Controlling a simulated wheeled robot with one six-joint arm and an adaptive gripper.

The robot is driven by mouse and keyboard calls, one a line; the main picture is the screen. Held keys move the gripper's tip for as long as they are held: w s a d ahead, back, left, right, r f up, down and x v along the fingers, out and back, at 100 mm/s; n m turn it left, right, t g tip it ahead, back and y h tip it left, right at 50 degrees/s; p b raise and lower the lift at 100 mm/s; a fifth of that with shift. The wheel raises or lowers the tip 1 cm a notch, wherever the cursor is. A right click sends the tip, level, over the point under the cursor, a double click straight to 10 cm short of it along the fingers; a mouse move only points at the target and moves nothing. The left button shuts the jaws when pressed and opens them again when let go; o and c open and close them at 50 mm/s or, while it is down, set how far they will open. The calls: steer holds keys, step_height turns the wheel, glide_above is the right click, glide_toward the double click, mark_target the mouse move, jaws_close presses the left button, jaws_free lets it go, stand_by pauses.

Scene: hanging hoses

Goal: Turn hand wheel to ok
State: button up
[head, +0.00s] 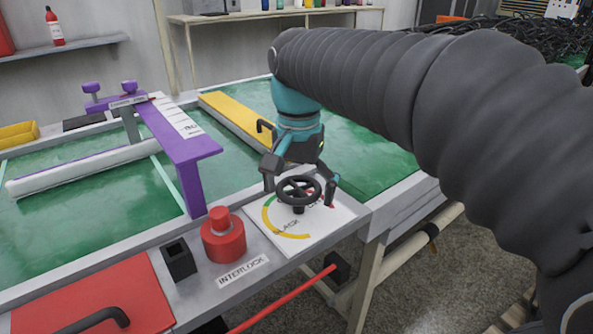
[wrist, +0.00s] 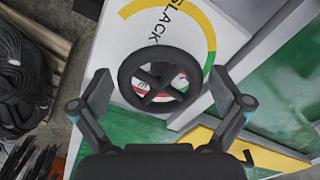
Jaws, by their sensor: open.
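The black hand wheel (head: 298,189) stands on a white dial plate (head: 328,230) at the table's front right corner. The plate has a yellow and green arc, a red patch and the word SLACK, partly covered by the wheel. In the wrist view the wheel (wrist: 159,77) lies between my two fingers. My gripper (head: 300,195) is open, with one finger at each side of the wheel. Gaps show between the fingers and the rim in the wrist view (wrist: 160,108). The part of the dial under the wheel is mostly hidden, and I cannot make out a pointer.
A red INTERLOCK button (head: 223,240) and a small black block (head: 179,260) stand left of the dial. A purple frame (head: 180,145) and a yellow bar (head: 235,118) lie behind. A red panel (head: 95,300) with a black handle is at front left.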

mark_target(298, 188)
step_height(298, 188, up, 12)
stand_by(0.5)
steer(key=shift+s+f, duration=0.1)
steer(key=shift+f, duration=0.05)
